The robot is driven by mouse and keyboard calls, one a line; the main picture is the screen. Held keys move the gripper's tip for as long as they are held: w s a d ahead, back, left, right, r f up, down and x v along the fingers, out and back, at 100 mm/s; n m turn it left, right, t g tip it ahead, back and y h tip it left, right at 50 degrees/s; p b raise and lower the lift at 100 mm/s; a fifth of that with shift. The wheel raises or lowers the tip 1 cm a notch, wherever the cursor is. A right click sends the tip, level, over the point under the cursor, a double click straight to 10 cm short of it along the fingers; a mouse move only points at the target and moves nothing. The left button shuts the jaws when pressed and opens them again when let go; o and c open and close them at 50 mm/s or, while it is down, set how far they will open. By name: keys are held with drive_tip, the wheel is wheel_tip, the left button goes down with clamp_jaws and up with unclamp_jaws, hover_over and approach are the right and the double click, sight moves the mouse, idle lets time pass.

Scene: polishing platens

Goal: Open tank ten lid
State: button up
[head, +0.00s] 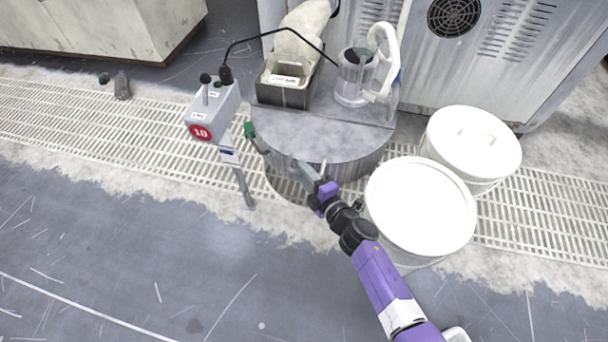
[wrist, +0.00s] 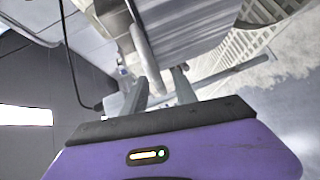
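The grey round tank (head: 325,172) stands in the middle of the head view. Its flat grey lid (head: 300,128) lies level on top and looks closed. A red "10" sign (head: 201,132) is on a grey control box on a post left of the tank. My gripper (head: 303,172) is at the tank's front side, just below the lid's edge. In the wrist view, its two fingers (wrist: 162,90) stand apart, with a grey bar (wrist: 143,45) reaching down toward the gap between them. I cannot tell whether they touch it.
A green-tipped lever (head: 252,132) is at the tank's left. Two white-lidded drums (head: 420,205) (head: 472,142) stand close on the right. Floor at front left is clear.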

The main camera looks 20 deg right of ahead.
drive_tip(key=shift+w, duration=0.1)
clamp_jaws()
idle(1.4)
